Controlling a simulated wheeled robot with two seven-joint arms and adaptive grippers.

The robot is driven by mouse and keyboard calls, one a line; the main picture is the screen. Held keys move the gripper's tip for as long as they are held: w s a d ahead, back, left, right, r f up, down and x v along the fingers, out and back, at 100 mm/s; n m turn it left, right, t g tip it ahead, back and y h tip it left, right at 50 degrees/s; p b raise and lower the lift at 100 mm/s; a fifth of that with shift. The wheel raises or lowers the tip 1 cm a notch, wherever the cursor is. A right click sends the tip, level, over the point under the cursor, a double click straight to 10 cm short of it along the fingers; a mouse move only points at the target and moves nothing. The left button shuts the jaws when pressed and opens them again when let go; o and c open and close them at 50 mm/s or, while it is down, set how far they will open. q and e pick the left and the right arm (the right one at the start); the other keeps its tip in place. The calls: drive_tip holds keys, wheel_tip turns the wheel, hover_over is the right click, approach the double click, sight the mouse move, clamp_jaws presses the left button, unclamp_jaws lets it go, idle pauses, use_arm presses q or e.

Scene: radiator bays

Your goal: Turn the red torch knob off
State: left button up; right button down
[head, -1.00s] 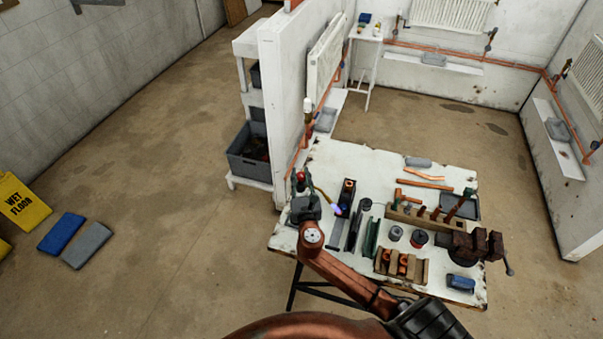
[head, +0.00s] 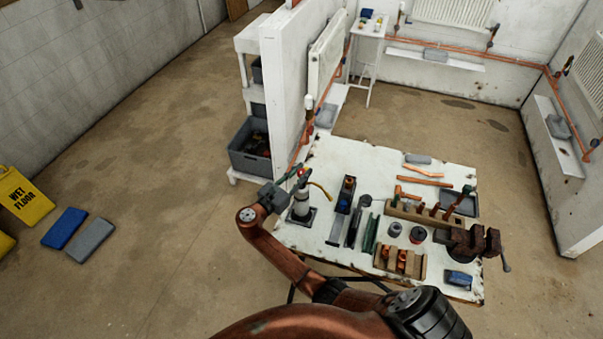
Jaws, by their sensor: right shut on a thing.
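The torch (head: 301,202) stands upright on a dark square base at the left end of the workbench. Its pale cylinder shows, and its brass-coloured nozzle (head: 320,189) curves out to the right. No flame shows at the nozzle tip. The red torch knob (head: 304,171) is at the top of the torch. My right gripper (head: 297,173) reaches it from the left, with its fingers shut on the knob and partly hiding it. My left gripper is not in view.
The white workbench (head: 345,153) holds a vise (head: 472,242), copper pipes, wooden racks and cans right of the torch. A white partition wall (head: 281,90) stands behind it. Floor to the left is open, apart from a yellow wet floor sign (head: 24,197) and two pads.

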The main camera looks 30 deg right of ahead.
drive_tip(key=shift+d+m+g, duration=0.1)
drive_tip(key=shift+m+g, duration=0.2)
drive_tip(key=shift+g, duration=0.2)
drive_tip(key=c, duration=1.6)
unclamp_jaws()
drive_tip(key=v, duration=1.2)
drive_tip(key=shift+f, duration=0.15)
